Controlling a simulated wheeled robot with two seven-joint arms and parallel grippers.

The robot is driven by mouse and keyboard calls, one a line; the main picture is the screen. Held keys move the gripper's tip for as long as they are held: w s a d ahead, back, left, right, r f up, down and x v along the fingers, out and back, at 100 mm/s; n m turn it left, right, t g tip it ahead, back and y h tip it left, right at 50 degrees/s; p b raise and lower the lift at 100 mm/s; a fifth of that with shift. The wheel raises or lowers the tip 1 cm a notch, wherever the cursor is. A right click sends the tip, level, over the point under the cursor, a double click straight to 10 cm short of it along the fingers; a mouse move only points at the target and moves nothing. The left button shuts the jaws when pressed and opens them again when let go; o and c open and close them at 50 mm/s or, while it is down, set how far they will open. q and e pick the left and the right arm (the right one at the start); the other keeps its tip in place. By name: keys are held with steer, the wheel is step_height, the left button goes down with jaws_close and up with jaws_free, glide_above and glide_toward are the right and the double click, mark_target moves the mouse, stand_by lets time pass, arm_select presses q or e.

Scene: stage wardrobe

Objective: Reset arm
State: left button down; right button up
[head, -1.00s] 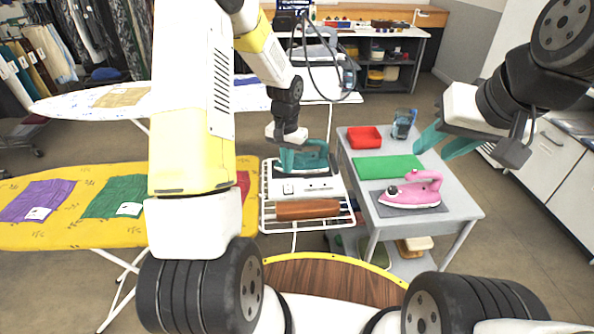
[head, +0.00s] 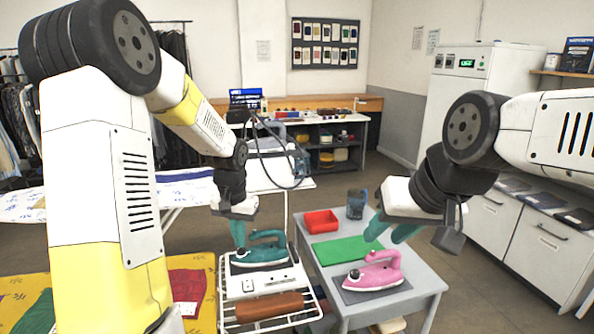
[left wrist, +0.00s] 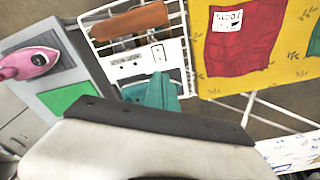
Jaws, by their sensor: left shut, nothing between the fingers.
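My left gripper (head: 238,234) hangs pointing down with its teal fingers shut and empty, close to the left end of the teal iron (head: 264,258). I cannot tell whether it touches the iron. The teal iron sits on the white wire-framed stand. In the left wrist view teal shapes show just past my wrist's dark edge, and finger and iron are hard to tell apart there.
The grey table (head: 425,281) holds a red tray (head: 321,222), a green cloth (head: 341,246), a pink iron (head: 373,272) on a dark mat, and a blue-grey jug (head: 356,204). The white stand (head: 292,277) holds a brown roll (head: 270,307). A yellow ironing board (head: 207,270) is at left.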

arm_select(q)
steer(key=s+d+r+n+t+h, duration=0.1)
steer(key=s+r+t, duration=0.1)
steer(key=s+r, duration=0.6)
steer(key=s+d+r+t+h, duration=0.1)
steer(key=s+r+t, duration=0.2)
steer(key=s+r, duration=0.6)
steer(key=s, duration=0.4)
steer(key=shift+s+d+n, duration=0.15)
steer(key=shift+s+n, duration=0.1)
steer(key=shift+n, duration=0.15)
steer(key=shift+r, duration=0.1)
